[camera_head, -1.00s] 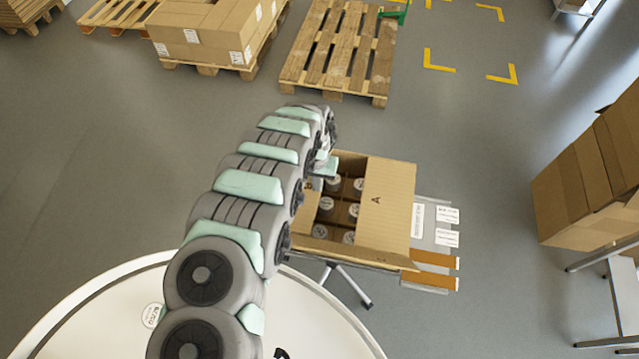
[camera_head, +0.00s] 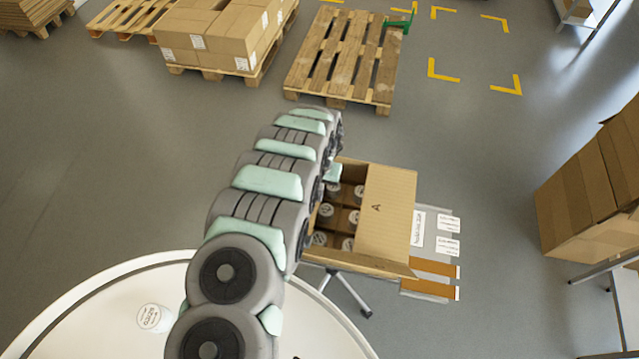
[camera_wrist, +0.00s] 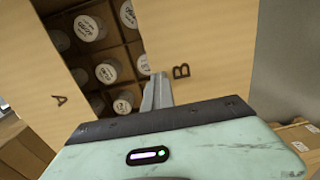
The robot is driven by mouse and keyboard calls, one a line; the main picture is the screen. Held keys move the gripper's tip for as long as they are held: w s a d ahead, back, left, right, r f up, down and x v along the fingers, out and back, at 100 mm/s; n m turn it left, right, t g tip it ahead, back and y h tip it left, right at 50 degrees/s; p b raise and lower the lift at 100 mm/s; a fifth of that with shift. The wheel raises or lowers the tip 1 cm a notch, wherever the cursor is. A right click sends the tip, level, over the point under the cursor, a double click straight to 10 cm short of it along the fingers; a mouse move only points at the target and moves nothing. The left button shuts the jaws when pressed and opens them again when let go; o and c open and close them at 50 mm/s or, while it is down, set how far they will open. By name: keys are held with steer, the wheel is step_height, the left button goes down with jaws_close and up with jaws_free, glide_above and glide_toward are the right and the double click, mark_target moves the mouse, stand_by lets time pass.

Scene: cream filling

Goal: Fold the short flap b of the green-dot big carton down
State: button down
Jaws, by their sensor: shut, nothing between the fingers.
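The open big carton (camera_head: 391,264) stands right of my arm, holding several white-lidded tubs in a divider (camera_wrist: 108,72). No green dot shows. In the wrist view, short flap B (camera_wrist: 205,45) is a broad tan panel at the upper right, beside the carton's opening. Its letter B is just right of my gripper (camera_wrist: 158,78). My gripper's fingers are together and empty, overlapping flap B's lower left edge in the picture; I cannot tell if they touch it. Flap A (camera_head: 388,215) lies on the carton's right side in the head view. My arm hides flap B there.
A grey surface with labels (camera_head: 432,235) and orange strips (camera_head: 432,268) lies right of the carton. A white round table (camera_head: 110,310) is at the lower left. An empty pallet (camera_head: 345,55) stands behind. Stacked cartons (camera_head: 595,190) are at the right.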

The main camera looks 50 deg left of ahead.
steer(key=shift+s+d+r, duration=0.15)
steer(key=shift+s+d, duration=0.1)
steer(key=shift+s, duration=0.05)
step_height(320, 180, up, 14)
steer(key=p, duration=0.3)
steer(key=shift+w+a, duration=0.15)
